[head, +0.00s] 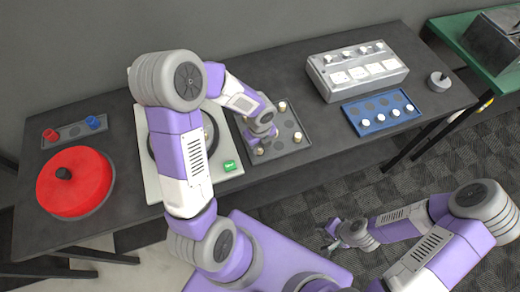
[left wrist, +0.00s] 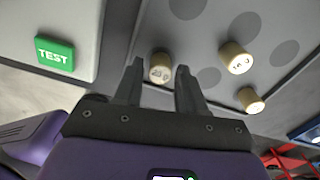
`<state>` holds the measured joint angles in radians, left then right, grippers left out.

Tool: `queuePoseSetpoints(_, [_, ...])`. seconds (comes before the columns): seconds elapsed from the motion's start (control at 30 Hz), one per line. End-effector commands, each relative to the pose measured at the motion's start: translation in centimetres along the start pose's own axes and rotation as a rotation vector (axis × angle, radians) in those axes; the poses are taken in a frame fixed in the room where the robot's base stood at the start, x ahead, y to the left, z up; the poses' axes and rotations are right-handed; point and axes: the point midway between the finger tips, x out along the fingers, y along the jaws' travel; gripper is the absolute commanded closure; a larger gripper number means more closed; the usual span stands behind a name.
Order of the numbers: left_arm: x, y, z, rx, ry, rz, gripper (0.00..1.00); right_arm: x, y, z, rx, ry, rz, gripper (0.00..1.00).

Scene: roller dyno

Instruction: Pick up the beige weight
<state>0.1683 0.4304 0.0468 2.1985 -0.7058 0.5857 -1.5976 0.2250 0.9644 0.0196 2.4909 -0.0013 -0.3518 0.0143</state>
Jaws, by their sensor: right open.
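Several beige cylindrical weights stand on the dark grey tray (head: 290,148) in the middle of the table; one beige weight (head: 282,106) is at its back and another (head: 297,137) at its right. My left gripper (head: 258,143) is low over the tray's front left part. In the left wrist view the left gripper (left wrist: 160,75) is open, and one beige weight (left wrist: 159,67) shows between its fingertips with gaps on both sides. Two more weights (left wrist: 237,58) (left wrist: 251,99) stand to the right of the fingers. My right gripper (head: 330,236) is open, away from the table, over the floor.
Left of the tray is a pale device with a green TEST button (head: 230,166). A blue tray (head: 381,126) with white weights and a grey box (head: 357,90) stand to the right. A red round lid (head: 75,190) is at the far left.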

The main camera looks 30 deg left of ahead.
Motion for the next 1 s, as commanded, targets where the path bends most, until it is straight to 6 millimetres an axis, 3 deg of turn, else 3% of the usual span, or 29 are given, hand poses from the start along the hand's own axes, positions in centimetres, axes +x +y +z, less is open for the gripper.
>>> queuePoseSetpoints(0.1, [1.1, 0.0, 0.0, 0.001, 0.0, 0.0, 0.6, 0.3, 0.1, 0.0, 0.0, 0.0, 0.0, 0.57])
queuePoseSetpoints(0.37, [1.1, 0.0, 0.0, 0.001, 0.0, -0.001, 0.62, 0.3, 0.1, 0.0, 0.0, 0.0, 0.0, 0.57])
queuePoseSetpoints(0.6, [1.1, 0.0, 0.0, 0.0, 0.0, -0.001, 0.98, 0.3, 0.1, 0.0, 0.0, 0.0, 0.0, 0.57])
queuePoseSetpoints(0.63, [1.1, 0.0, 0.0, 0.0, 0.0, -0.001, 1.0, 0.3, 0.1, 0.0, 0.0, 0.0, 0.0, 0.57])
queuePoseSetpoints(0.87, [1.0, 0.0, 0.0, 0.0, -0.001, -0.001, 1.0, 0.2, 0.1, 0.0, 0.0, 0.0, 0.0, 0.57])
queuePoseSetpoints(1.0, [-0.6, 0.0, 0.1, -0.003, -0.002, -0.003, 1.0, -0.3, -0.1, 0.0, 0.0, 0.0, 0.0, 0.57])
